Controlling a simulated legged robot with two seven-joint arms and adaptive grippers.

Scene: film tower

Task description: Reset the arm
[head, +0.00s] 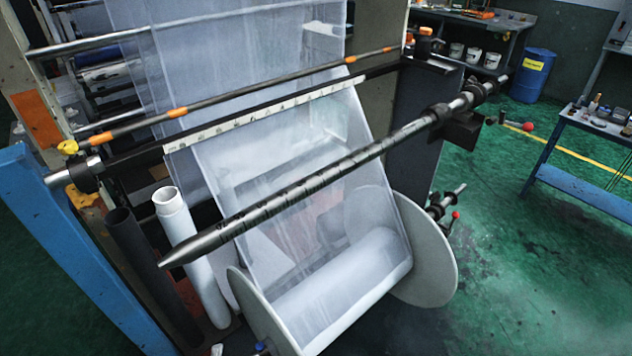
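Neither of my grippers nor arms shows in the head view. The film machine fills the middle. A translucent film web (300,150) runs down from the top to a film roll (345,285) between two round grey discs, the right one (425,250) larger in view. A dark metal shaft (300,187) with a pointed free end crosses in front of the film, held at its upper right end by a black bracket (462,128). A thinner rod with orange bands (240,92) and a white scale strip (265,113) lie behind it.
A white tube (195,260) and a black tube (150,270) stand left of the roll. A blue post (70,240) is at the left. A blue workbench (590,150), a blue barrel (533,75) and a back bench (475,18) stand at the right. Green floor (530,260) is clear at lower right.

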